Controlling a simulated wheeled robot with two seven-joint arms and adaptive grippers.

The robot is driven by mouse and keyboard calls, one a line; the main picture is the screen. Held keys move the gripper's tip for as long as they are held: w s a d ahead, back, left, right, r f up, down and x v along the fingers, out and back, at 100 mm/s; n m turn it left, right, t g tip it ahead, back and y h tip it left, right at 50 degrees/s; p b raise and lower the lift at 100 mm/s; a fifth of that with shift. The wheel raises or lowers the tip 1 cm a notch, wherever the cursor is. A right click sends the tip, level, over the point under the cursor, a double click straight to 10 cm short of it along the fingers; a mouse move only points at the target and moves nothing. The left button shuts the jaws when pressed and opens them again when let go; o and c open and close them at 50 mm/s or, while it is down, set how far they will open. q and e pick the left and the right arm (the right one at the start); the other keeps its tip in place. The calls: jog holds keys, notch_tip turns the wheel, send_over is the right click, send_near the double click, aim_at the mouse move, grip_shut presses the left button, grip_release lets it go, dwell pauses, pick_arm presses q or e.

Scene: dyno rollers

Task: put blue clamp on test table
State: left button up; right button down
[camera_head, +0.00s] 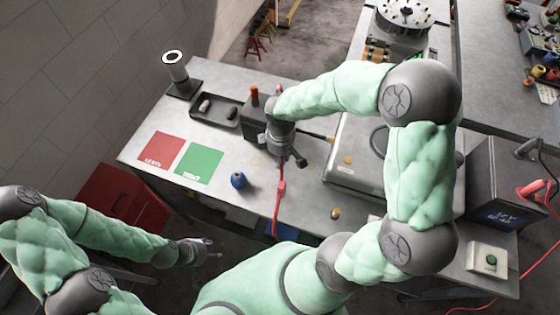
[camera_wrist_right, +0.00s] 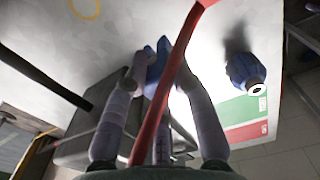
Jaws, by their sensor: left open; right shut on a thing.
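My right gripper (camera_head: 284,158) is low over the grey table (camera_head: 225,95), its fingers pointing down. In the right wrist view its fingers (camera_wrist_right: 157,90) are closed around a blue piece (camera_wrist_right: 156,62), which looks like the blue clamp. Only part of it shows, since the fingers and a red cable (camera_wrist_right: 172,90) cover the rest. In the head view the clamp is hidden by the gripper. I cannot tell whether it touches the table. My left gripper (camera_head: 203,250) is open and empty, off the table's front edge at the lower left.
A blue knobbed object (camera_head: 238,180) stands near the front edge; it also shows in the right wrist view (camera_wrist_right: 245,70). A red mat (camera_head: 162,148) and green mat (camera_head: 199,163) lie left. A red cable (camera_head: 280,200) hangs over the edge beside my right gripper. A dark tray (camera_head: 215,109) sits behind.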

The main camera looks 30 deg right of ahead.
jog(key=shift+w+d+f, duration=0.2)
jog(key=shift+w+f, duration=0.3)
jog(key=shift+f, duration=0.15)
jog(key=shift+w+f+b, duration=0.2)
jog(key=shift+f+b, duration=0.4)
jog(key=shift+f, duration=1.05)
jog(key=shift+f, duration=0.1)
jog(key=shift+f, duration=0.15)
jog(key=c, duration=1)
grip_release()
jog(key=shift+c, duration=0.2)
jog(key=shift+r, duration=0.2)
jog(key=shift+r, duration=0.35)
notch_tip(320, 180, up, 11)
jog(key=p, duration=0.2)
jog(key=shift+r+p, duration=0.2)
jog(key=shift+p, duration=0.2)
